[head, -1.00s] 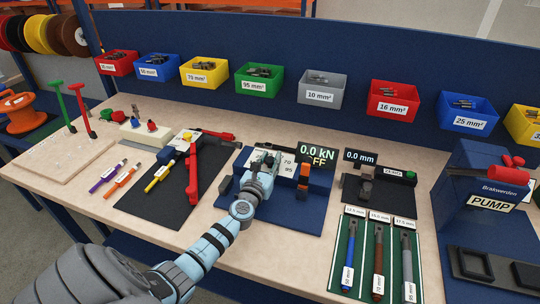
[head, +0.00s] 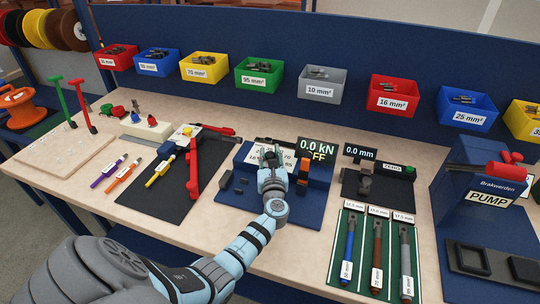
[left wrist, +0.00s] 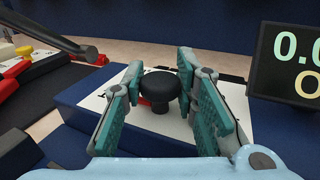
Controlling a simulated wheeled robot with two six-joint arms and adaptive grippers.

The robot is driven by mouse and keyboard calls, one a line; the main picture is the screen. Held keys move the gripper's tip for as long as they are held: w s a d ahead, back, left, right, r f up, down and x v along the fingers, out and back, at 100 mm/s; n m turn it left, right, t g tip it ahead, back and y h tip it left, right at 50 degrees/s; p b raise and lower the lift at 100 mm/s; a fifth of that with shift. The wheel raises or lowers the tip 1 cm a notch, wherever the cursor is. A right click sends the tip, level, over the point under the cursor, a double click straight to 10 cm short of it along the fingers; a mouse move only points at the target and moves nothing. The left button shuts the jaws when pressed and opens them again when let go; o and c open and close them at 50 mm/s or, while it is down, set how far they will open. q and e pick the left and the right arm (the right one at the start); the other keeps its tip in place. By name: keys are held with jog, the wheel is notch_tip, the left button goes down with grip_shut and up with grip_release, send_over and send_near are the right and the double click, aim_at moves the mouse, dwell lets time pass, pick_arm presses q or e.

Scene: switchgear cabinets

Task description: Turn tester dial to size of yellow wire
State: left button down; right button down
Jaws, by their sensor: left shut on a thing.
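The tester (head: 313,196) is a dark blue block on a blue mat, with a display reading 0.0 kN OFF. Its dial, a black round knob (left wrist: 160,86), shows in the left wrist view on a white number plate. My left gripper (head: 271,160) is over the plate, its fingers on both sides of the knob and shut on it. A red mark shows just left of the knob; the size it points at cannot be read.
A red-handled tool (head: 193,170) lies on a black mat left of the tester. A 0.0 mm gauge (head: 360,153) and a green tray (head: 343,285) of colored rods are to the right. Labelled bins (head: 259,73) line the back panel.

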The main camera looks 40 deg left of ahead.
pick_arm(q)
jog(key=c, duration=1.3)
grip_release()
jog(key=v, duration=1.2)
jog(key=shift+s, duration=0.1)
jog(key=shift+a, duration=0.1)
